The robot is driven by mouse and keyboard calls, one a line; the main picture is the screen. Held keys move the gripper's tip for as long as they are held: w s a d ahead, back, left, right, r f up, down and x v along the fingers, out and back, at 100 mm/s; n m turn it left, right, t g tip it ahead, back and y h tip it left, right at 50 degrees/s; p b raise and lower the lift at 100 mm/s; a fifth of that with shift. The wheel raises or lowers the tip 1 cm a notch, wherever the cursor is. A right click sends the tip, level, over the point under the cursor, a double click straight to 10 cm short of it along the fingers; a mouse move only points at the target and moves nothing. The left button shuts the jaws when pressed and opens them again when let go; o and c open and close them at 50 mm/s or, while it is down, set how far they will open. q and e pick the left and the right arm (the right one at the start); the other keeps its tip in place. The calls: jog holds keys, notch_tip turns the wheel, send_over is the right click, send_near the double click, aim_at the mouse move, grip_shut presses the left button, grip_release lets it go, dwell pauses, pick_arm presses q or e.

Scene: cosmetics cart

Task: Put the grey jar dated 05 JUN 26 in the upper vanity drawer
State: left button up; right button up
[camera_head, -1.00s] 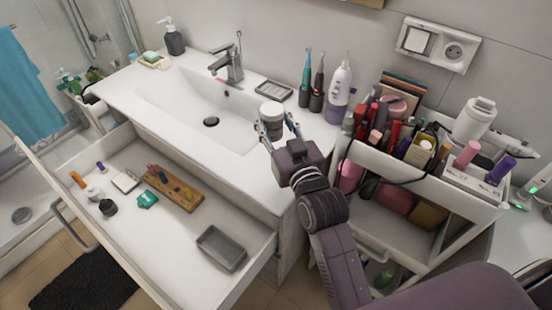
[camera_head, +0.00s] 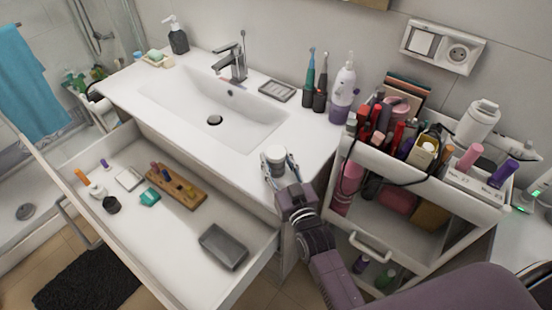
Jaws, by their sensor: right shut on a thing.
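My right gripper (camera_head: 278,172) is shut on a small jar (camera_head: 275,155) with a light grey-white lid. It holds the jar upright above the front right part of the vanity top, near its front edge. The date on the jar is too small to read. The upper vanity drawer (camera_head: 130,240) is pulled out at the left, below and left of the gripper. My left gripper is not in view.
Toothbrushes and a bottle (camera_head: 343,88) stand behind. A crowded cart (camera_head: 470,205) is at the right.

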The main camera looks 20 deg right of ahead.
jog(key=o, duration=0.8)
jog(key=shift+f, duration=0.15)
jog(key=shift+c, duration=0.2)
jog(key=o, duration=0.5)
jog(key=shift+c, duration=0.2)
